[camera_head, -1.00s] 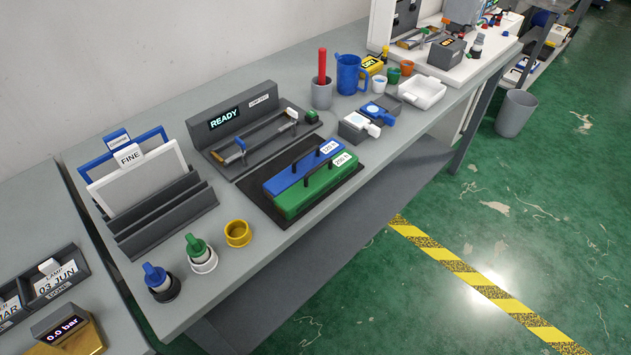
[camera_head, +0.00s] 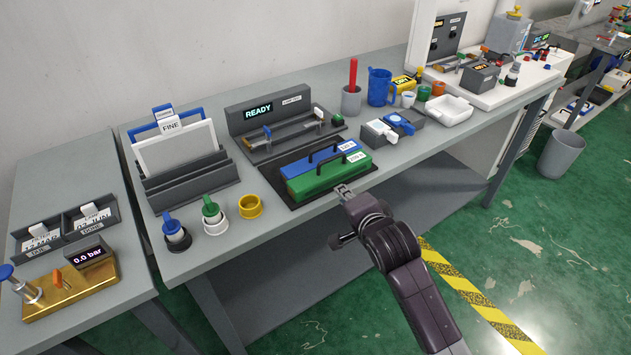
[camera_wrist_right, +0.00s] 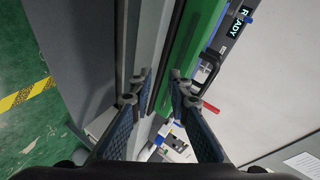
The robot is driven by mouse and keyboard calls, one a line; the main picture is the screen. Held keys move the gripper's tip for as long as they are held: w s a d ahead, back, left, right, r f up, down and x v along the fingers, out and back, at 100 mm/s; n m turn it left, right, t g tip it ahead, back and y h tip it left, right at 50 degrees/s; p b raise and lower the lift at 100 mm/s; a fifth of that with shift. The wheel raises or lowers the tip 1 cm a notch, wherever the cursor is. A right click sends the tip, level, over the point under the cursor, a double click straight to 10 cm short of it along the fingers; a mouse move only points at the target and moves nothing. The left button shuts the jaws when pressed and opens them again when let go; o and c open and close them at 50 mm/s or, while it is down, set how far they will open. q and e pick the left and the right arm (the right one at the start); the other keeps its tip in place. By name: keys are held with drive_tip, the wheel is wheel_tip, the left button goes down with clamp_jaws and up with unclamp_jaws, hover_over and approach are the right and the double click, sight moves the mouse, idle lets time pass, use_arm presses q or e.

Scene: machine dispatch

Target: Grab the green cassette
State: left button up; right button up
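The green cassette (camera_head: 322,178) lies on a black mat (camera_head: 283,203) on the workbench, with a black handle on top and a white label at its right end. A blue cassette (camera_head: 303,163) lies right behind it. My right gripper (camera_head: 343,189) is at the front edge of the bench, just in front of the green cassette's right half. In the right wrist view my right gripper (camera_wrist_right: 160,88) has its fingers apart with nothing held between them. The green cassette (camera_wrist_right: 192,45) runs past the fingertips there. My left gripper is not in view.
Behind the cassettes stands a dark READY station (camera_head: 258,112). A grey rack (camera_head: 190,178) with panels, capped bottles and a yellow ring (camera_head: 250,208) are to the left. Blue-and-white clamps (camera_head: 397,122), a blue mug (camera_head: 380,88) and a white tray (camera_head: 449,108) are to the right.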

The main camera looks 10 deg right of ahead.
sight(333, 159)
drive_tip(key=w+r, duration=0.1)
drive_tip(key=r, duration=0.1)
drive_tip(key=w+r+m+t, duration=0.1)
drive_tip(key=r, duration=0.1)
drive_tip(key=w+a+r+m, duration=0.1)
drive_tip(key=r, duration=0.2)
drive_tip(key=shift+w+a+t, duration=0.1)
drive_tip(key=shift+w+t, duration=0.15)
drive_tip(key=shift+t, duration=0.05)
drive_tip(key=shift+p+x, duration=0.3)
drive_tip(key=shift+x, duration=0.6)
drive_tip(key=x, duration=0.2)
drive_tip(key=p+x, duration=0.1)
drive_tip(key=shift+w+d+f, duration=0.2)
drive_tip(key=shift+w+d, duration=0.05)
drive_tip(key=shift+w, duration=0.15)
drive_tip(key=shift+w+f, duration=0.2)
drive_tip(key=shift+w, duration=0.05)
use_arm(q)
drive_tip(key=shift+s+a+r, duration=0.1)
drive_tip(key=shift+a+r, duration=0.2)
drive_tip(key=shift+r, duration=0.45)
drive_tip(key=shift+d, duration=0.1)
use_arm(e)
clamp_jaws()
